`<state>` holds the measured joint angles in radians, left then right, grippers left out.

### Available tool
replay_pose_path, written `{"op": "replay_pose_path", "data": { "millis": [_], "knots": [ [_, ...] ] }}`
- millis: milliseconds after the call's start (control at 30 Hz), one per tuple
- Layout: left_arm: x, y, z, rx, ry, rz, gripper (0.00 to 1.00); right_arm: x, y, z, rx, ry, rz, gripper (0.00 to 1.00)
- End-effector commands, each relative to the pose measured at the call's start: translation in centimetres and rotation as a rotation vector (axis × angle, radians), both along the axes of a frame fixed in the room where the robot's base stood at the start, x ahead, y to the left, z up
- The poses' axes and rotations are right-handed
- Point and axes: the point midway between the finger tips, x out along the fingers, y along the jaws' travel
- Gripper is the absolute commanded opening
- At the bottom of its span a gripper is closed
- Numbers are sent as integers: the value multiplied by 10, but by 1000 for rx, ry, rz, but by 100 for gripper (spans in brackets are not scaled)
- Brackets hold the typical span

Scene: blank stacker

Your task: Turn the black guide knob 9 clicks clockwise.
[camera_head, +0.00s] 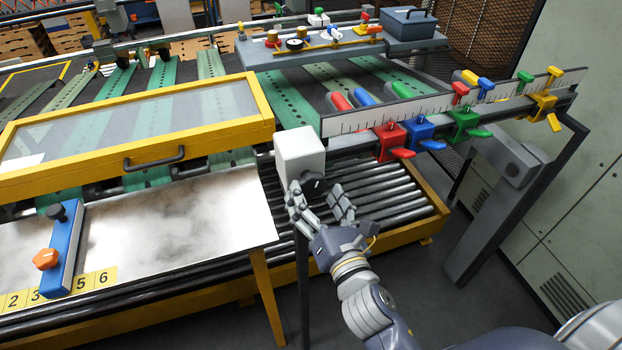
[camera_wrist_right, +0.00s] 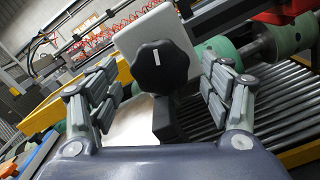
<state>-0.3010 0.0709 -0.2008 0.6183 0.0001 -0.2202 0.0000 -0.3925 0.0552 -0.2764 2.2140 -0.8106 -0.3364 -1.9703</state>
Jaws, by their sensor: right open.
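A black lobed knob (camera_head: 314,184) sits on the front of a white box (camera_head: 299,152). In the right wrist view the knob (camera_wrist_right: 160,68) faces me and has a short white mark near its upper middle, pointing almost straight up. My right gripper (camera_head: 321,199) is open around it, with one finger on each side. In the right wrist view the gripper (camera_wrist_right: 161,80) shows gaps between its fingers and the knob, so they do not touch it. My left gripper is not in view.
A bed of rollers (camera_head: 385,195) lies right of the box. A ruled bar (camera_head: 390,112) carries red, blue, green and yellow stops. At the left are a blue guide (camera_head: 64,255) with an orange knob (camera_head: 46,259), number tiles and a yellow-framed clear cover (camera_head: 130,125).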

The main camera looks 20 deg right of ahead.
Motion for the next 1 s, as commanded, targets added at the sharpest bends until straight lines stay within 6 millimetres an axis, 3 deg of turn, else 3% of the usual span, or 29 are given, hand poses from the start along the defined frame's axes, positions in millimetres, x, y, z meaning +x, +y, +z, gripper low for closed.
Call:
{"op": "replay_pose_path", "data": {
  "millis": [200, 567, 600, 800, 1000],
  "knots": [
    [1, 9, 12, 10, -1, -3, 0, 26, 0, 1, 0, 1, -2, 73],
    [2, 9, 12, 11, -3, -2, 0, 31, 1, -1, 1, 1, 0, 73],
    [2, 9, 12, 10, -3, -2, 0, 31, 1, -1, 1, 1, 0, 71],
    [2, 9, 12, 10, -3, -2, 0, 31, 1, 0, 1, 0, -1, 28],
    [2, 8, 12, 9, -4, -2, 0, 31, 1, 0, 4, 1, -1, 28]
  ]
}}
